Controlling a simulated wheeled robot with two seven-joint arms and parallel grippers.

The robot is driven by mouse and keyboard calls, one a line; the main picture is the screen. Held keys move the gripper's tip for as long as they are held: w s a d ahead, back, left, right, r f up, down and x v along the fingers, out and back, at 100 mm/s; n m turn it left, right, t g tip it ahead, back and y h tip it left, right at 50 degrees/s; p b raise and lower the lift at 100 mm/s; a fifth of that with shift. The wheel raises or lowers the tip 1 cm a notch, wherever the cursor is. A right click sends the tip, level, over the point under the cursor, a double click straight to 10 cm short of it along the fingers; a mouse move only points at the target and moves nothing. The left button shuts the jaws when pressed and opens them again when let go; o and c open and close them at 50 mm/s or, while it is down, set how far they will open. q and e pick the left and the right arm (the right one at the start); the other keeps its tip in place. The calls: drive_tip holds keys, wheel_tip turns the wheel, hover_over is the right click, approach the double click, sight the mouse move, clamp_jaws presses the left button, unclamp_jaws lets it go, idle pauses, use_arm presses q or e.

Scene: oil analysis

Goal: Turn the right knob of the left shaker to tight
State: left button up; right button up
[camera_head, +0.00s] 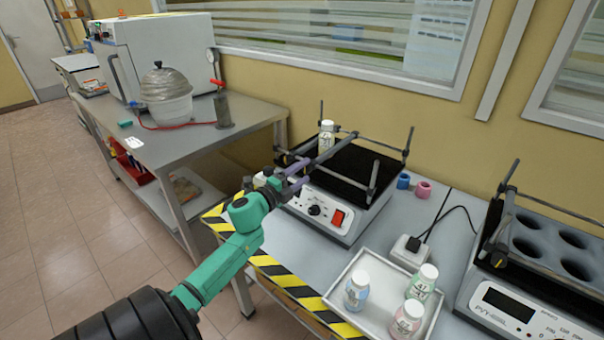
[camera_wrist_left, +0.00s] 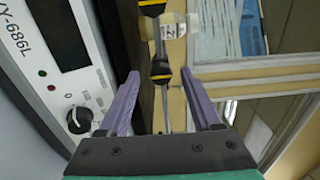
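The left shaker (camera_head: 330,228) stands on the grey bench in the head view, with a black platform, a rail frame, a red switch and a front dial. A white bottle (camera_head: 327,130) stands at the platform's left side. My left gripper (camera_head: 312,164) is at the shaker's front left, above the panel, its purple fingers apart. In the left wrist view, a black-and-yellow knob (camera_wrist_left: 160,72) on a bar appears between the open fingers (camera_wrist_left: 160,85), apparently not clamped. A second similar knob (camera_wrist_left: 152,6) is at the top edge. My right gripper is not in view.
A second shaker (camera_head: 520,315) stands at the right. A white tray (camera_head: 345,290) with several bottles lies at the front. Blue and pink rings (camera_head: 423,190) and a power adapter (camera_head: 410,251) are right of the left shaker. A metal table (camera_head: 175,150) is at the left.

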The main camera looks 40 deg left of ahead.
use_arm(q)
drive_tip(key=s+b, duration=0.1)
drive_tip(key=s, duration=1.3)
drive_tip(key=shift+s+d, duration=0.15)
drive_tip(key=shift+s, duration=0.15)
